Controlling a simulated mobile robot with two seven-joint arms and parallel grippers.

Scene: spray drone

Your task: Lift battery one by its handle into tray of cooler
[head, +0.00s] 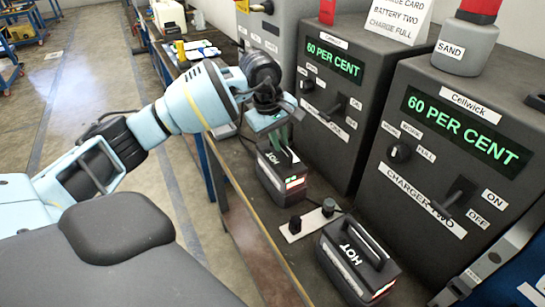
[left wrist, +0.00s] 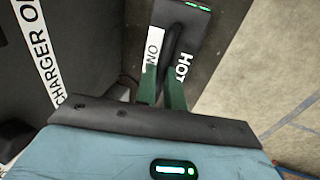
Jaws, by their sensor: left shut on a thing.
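Battery one (head: 283,182) is a dark block with a top handle and the word HOT, on the bench in front of charger one (head: 328,90). My left gripper (head: 284,143) reaches down onto it from above and is shut on its handle. In the left wrist view, the green fingers (left wrist: 163,72) close around the dark handle (left wrist: 176,38) of the battery. The battery seems to be still at bench level; I cannot tell if it is clear of the surface. I cannot make out the cooler tray. My right gripper is not in view.
A second HOT battery (head: 355,262) sits in front of charger two (head: 455,140). A white plate with dark plugs (head: 312,220) lies between the batteries. Both chargers read 60 PER CENT. A grey SAND container (head: 466,42) stands on charger two. Open floor (head: 90,75) lies left of the bench.

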